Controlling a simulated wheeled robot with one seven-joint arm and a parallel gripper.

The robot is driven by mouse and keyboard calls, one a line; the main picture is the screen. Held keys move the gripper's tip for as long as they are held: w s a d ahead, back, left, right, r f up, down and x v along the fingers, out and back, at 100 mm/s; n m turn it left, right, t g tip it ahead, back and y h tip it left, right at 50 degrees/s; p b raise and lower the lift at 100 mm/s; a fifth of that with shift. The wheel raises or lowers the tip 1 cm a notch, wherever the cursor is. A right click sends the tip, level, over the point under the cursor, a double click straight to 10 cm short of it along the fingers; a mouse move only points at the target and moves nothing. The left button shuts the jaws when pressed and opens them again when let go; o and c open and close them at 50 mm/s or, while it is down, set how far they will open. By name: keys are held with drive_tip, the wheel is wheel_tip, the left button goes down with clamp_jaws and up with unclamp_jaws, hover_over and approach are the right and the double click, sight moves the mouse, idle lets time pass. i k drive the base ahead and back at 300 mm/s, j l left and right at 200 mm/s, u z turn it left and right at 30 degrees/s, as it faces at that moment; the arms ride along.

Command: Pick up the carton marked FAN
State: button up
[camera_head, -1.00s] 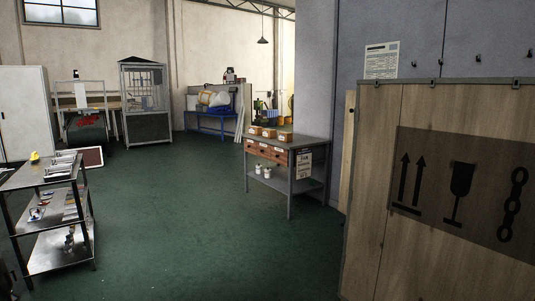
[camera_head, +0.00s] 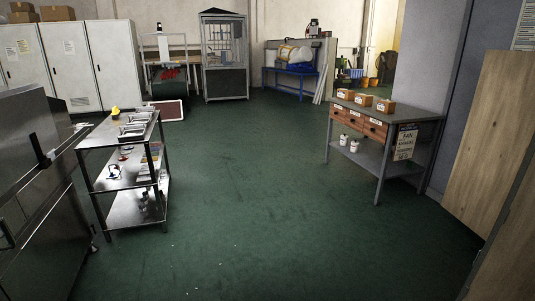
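Three small brown cartons stand in a row on a grey workbench (camera_head: 428,115) at the right of the head view. They are the left carton (camera_head: 345,94), the middle carton (camera_head: 363,100) and the right carton (camera_head: 385,106). Each has a pale label on its front, too small to read, so I cannot tell which is marked FAN. A paper sign (camera_head: 405,142) hangs on the bench's front right, and its top line seems to read FAN. My gripper is not in view.
Wooden drawers (camera_head: 375,130) sit under the benchtop, with two white pots (camera_head: 349,143) on the lower shelf. A steel shelf cart (camera_head: 137,212) and a metal machine (camera_head: 35,190) stand at left. Wooden panels (camera_head: 490,145) edge the right. The green floor between is open.

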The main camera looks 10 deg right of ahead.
sight(387, 107)
drive_tip(key=i+z, duration=0.1)
drive_tip(key=i, duration=1.85)
drive_tip(key=i+z, duration=0.15)
drive_tip(key=i, duration=0.8)
drive_tip(key=i+j, duration=0.2)
drive_tip(key=i, duration=0.75)
drive_tip(key=i+z, duration=0.3)
drive_tip(key=i, duration=0.25)
drive_tip(key=i+z, duration=0.25)
drive_tip(key=i, duration=0.3)
drive_tip(key=i+j+z, duration=0.3)
drive_tip(key=i, duration=0.2)
drive_tip(key=l, duration=0.1)
